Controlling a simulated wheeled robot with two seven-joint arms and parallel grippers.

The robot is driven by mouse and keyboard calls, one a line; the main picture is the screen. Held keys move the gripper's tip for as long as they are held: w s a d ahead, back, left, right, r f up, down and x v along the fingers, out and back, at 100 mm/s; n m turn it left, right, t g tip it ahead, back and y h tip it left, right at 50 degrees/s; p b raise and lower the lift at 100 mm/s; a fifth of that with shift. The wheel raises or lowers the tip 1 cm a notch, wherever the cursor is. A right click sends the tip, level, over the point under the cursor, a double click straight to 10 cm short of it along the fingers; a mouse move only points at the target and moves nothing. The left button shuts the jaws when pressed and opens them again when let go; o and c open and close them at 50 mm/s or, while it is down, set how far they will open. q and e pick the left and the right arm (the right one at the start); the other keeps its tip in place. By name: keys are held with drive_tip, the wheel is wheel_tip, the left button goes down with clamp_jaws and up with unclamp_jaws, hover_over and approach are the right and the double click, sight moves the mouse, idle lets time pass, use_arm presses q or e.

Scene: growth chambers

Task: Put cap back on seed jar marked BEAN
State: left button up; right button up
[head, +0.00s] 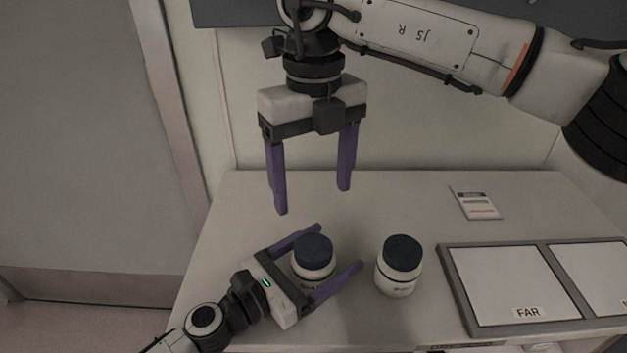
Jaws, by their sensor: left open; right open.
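Two white jars stand upright on the table. The left jar (313,272) has a dark blue cap (314,247) on top, and the right jar (396,284) has a similar dark cap (403,252). Both jars carry dark lettering too small and partly hidden to read, so I cannot tell which is marked BEAN. My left gripper (340,246) is open, with its purple fingers on either side of the left jar; I cannot tell whether they touch it. My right gripper (312,200) is open and empty, pointing down, above and behind the left jar.
A grey-framed tray (448,288) with white panels, one labelled FAR, lies on the right of the table (390,195). A small white card (475,203) lies at the back right. The table's back middle is clear. A wall stands behind.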

sight(296, 274)
use_arm(q)
drive_tip(key=b+v, duration=0.1)
drive_tip(key=v, duration=0.8)
drive_tip(key=shift+s+a+f, duration=0.1)
drive_tip(key=shift+s+a, duration=0.35)
drive_tip(key=shift+a, duration=0.05)
